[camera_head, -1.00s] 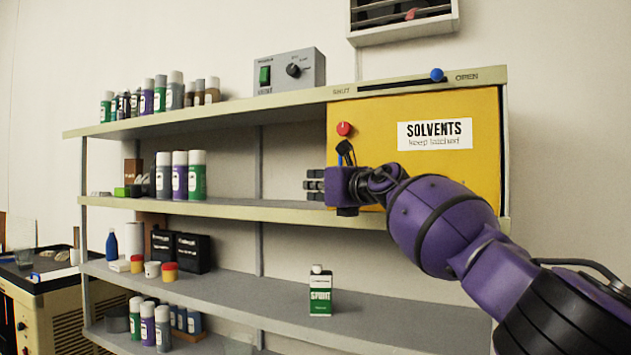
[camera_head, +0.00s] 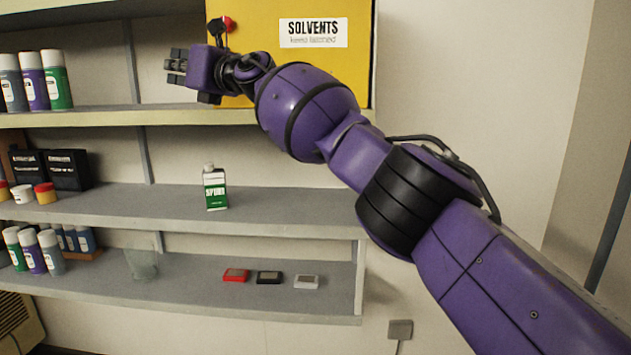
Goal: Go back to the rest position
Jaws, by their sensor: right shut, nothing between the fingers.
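My right gripper (camera_head: 176,66) is shut and empty. It is held out in front of the shelf unit, at the lower left corner of the yellow solvents cabinet (camera_head: 300,75). The purple right arm reaches in from the lower right. The cabinet's top is out of the picture. My left gripper does not show.
A white and green spirit can (camera_head: 214,188) stands on the middle shelf (camera_head: 300,212). Spray cans (camera_head: 35,80) stand at left. A glass (camera_head: 142,264) and red, black and white small boxes (camera_head: 236,275) sit on the lower shelf. Bare wall lies right of the unit.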

